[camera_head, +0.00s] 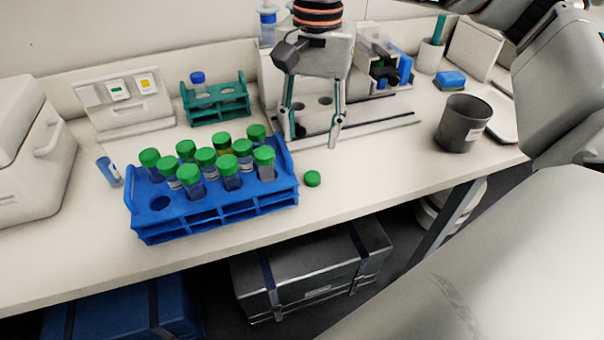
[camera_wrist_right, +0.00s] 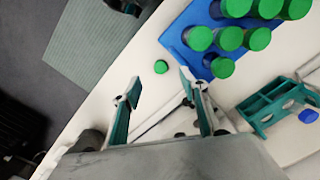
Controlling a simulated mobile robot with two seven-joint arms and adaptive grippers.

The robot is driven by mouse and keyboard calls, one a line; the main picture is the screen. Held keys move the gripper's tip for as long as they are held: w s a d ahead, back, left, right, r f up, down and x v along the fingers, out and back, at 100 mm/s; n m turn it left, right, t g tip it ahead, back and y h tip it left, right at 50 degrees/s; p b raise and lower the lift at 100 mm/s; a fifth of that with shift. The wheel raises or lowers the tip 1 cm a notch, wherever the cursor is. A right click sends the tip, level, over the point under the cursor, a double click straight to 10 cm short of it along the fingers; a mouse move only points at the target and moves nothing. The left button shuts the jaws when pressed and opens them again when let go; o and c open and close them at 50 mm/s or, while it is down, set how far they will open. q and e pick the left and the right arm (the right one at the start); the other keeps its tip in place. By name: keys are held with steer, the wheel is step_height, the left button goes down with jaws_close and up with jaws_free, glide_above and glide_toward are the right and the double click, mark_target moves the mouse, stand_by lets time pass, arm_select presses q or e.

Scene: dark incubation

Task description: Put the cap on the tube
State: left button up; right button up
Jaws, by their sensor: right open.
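A loose green cap (camera_head: 312,178) lies on the bench just off the right end of the blue rack (camera_head: 147,231). It also shows in the wrist view (camera_wrist_right: 160,66), lined up between my fingertips but apart from them. The blue rack holds several tubes, and every tube I can make out clearly wears a green cap. I cannot tell which tube is uncapped; a dark opening shows among the caps in the wrist view. My right gripper (camera_head: 311,141) is open and empty, pointing down above the bench behind the loose cap. My left gripper is out of view.
A teal rack (camera_head: 221,112) with a blue-capped tube stands behind the blue rack. A grey cup (camera_head: 464,124) stands at the right. The bench front right of the loose cap is clear.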

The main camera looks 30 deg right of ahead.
steer(key=shift+w+d, duration=0.35)
steer(key=shift+d, duration=0.3)
steer(key=b, duration=0.1)
glide_above(313, 176)
step_height(313, 176, down, 6)
steer(key=shift+r, duration=0.1)
steer(key=shift+f, duration=0.45)
steer(key=shift+f, duration=0.1)
